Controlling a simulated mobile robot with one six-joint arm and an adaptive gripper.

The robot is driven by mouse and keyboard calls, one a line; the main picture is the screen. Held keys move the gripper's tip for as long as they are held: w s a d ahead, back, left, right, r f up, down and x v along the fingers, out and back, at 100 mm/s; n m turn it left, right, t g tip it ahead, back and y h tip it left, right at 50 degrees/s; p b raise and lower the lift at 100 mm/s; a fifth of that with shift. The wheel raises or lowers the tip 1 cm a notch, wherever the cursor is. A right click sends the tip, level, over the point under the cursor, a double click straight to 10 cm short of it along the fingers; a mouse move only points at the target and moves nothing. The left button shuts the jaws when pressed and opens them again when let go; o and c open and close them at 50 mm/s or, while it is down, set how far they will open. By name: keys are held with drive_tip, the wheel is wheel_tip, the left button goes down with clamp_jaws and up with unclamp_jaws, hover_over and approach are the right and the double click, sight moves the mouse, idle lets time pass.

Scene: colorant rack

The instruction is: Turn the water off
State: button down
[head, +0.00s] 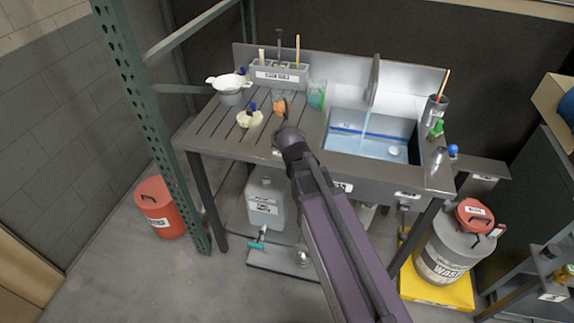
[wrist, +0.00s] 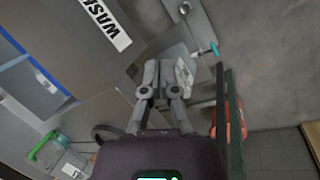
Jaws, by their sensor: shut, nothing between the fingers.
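In the head view, water (head: 366,123) runs in a pale blue stream from the tall grey faucet (head: 373,82) into the sink (head: 350,148), where pale blue water stands. A blue round knob-like thing (head: 453,150) is at the right end of the counter; I cannot tell whether it is the tap handle. In the wrist view, my gripper (wrist: 163,82) is shut and empty. Part of the sink (wrist: 30,82) shows at the wrist view's left.
A caddy (head: 280,76), white bowl (head: 229,82) and beakers stand on the slatted drainboard. A grey cup (head: 435,110) stands right of the sink. A green post (head: 150,110) rises at left.

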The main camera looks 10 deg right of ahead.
drive_tip(key=s+d+f+m+g+y+b, duration=0.1)
drive_tip(key=s+d+f+m+y+b, duration=0.1)
drive_tip(key=s+m, duration=0.5)
drive_tip(key=shift+d+f+y, duration=0.8)
drive_tip(key=shift+d+f, duration=0.1)
drive_tip(key=shift+d, duration=0.15)
drive_tip(key=shift+w, duration=0.1)
